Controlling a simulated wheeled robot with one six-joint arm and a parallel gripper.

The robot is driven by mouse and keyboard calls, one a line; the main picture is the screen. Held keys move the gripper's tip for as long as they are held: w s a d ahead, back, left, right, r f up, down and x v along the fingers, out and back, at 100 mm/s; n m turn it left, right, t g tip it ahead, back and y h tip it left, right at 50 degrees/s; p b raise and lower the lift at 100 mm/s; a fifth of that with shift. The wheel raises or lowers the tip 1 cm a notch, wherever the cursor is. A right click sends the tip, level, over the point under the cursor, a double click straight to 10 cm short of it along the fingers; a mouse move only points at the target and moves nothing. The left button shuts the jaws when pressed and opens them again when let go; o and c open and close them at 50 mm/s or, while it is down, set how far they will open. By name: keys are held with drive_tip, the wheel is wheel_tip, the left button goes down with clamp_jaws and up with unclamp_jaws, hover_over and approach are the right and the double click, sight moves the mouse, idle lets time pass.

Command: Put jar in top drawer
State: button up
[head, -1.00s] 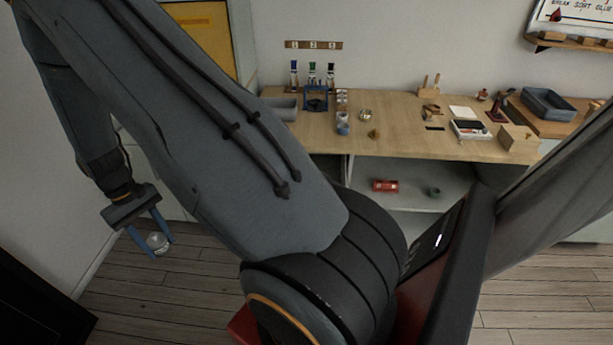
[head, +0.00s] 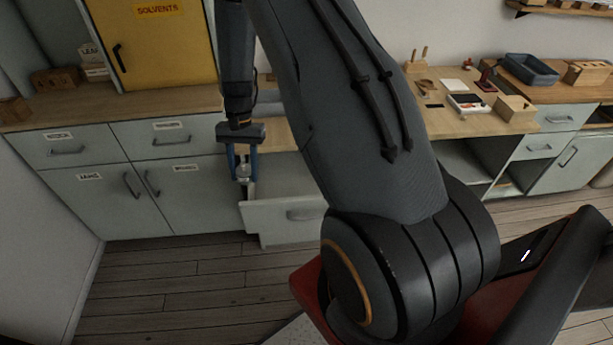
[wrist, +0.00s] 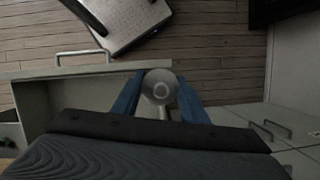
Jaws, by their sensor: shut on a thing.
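The jar (head: 243,172) is small, pale and shiny. My gripper (head: 242,176) points down with its blue fingers shut around it. In the wrist view the jar (wrist: 160,87) sits between the fingertips of my gripper (wrist: 161,92). A pale grey drawer (head: 285,217) is pulled out below the worktop, with a bar handle on its front. The jar is held at the drawer's left front corner in the head view, close to its rim. In the wrist view the drawer front (wrist: 65,72) runs left from the jar. My arm hides part of the drawer.
The wooden worktop (head: 60,113) runs along the wall, with shut cabinets (head: 90,200) below it. A yellow solvents cabinet (head: 160,45) stands on it. A blue-grey tray (head: 530,70) and a wooden block (head: 515,108) lie at the right. The plank floor (head: 180,285) in front is clear.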

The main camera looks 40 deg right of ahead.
drive_tip(key=w+d+r+m+t+h+p, duration=0.1)
drive_tip(key=d+r+m+t+p, duration=0.2)
drive_tip(key=d+m, duration=1.15)
drive_tip(key=d+r+m+t+h+p, duration=0.25)
drive_tip(key=d+r+m, duration=0.25)
drive_tip(key=d+m, duration=0.9)
drive_tip(key=b, duration=2.6)
approach(304, 174)
drive_tip(key=shift+m+t+y, duration=0.25)
drive_tip(key=shift+m+y, duration=0.1)
drive_tip(key=shift+y, duration=0.1)
drive_tip(key=s, duration=0.1)
drive_tip(key=s+f, duration=0.1)
drive_tip(key=s+d, duration=0.1)
drive_tip(key=s, duration=0.1)
drive_tip(key=shift+d+f, duration=0.1)
drive_tip(key=shift+f, duration=0.1)
wheel_tip(304, 174, down, 4)
drive_tip(key=b, duration=0.5)
drive_tip(key=shift+r, duration=0.1)
